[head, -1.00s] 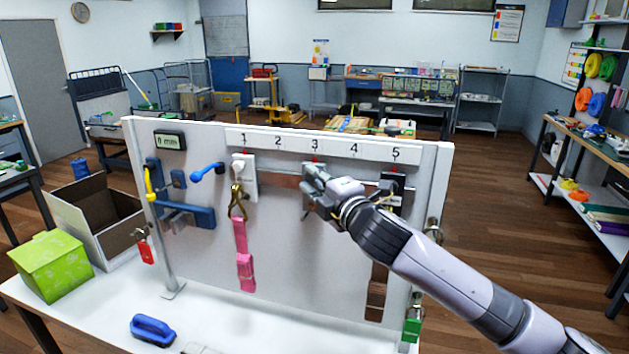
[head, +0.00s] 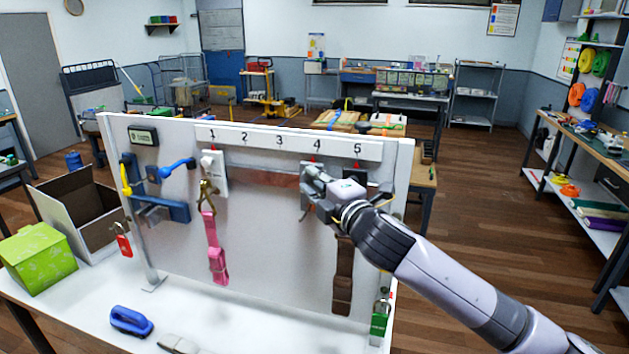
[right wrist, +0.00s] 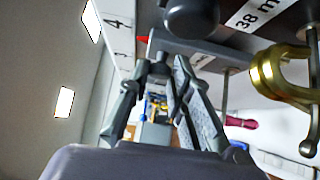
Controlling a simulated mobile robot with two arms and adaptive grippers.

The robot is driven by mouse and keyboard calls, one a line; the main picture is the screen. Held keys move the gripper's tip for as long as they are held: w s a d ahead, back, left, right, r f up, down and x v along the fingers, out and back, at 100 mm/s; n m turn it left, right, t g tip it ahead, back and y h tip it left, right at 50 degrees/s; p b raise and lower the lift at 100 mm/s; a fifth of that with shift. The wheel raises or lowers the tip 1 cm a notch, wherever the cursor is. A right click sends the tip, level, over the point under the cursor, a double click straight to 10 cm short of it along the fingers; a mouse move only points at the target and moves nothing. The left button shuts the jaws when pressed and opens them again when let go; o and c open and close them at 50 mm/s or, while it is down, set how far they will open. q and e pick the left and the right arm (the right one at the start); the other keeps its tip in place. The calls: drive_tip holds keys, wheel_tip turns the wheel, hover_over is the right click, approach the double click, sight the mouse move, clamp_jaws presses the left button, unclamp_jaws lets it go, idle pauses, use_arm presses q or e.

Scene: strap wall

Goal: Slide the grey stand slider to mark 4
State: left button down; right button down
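The grey stand slider (head: 307,201) sits on the upright white board (head: 265,232), mostly hidden behind my right gripper. Its red pointer is just under mark 4 (head: 317,144), at it or a hair toward 3; I cannot tell exactly. The slider also shows in the right wrist view (right wrist: 188,47), beyond my fingertips. My right gripper (head: 318,181) is at the slider; in the right wrist view its fingertips (right wrist: 161,66) come close together around a grey part that seems to belong to the slider. My left gripper is not in view.
A black slider (head: 355,188) stands close right, at mark 5. A white slider (head: 220,175) with a pink strap (head: 215,240) is at mark 1. A brown strap (head: 343,275) hangs below my gripper. A brass hook (right wrist: 282,75) is close by. The rail between marks 2 and 3 is clear.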

drive_tip(key=c, duration=1.8)
unclamp_jaws()
drive_tip(key=shift+f, duration=0.15)
drive_tip(key=shift+o, duration=0.6)
drive_tip(key=shift+d, duration=0.15)
drive_tip(key=shift+o, duration=1.3)
drive_tip(key=shift+d, duration=0.15)
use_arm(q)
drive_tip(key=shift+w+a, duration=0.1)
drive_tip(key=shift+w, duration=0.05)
use_arm(e)
drive_tip(key=v, duration=1.2)
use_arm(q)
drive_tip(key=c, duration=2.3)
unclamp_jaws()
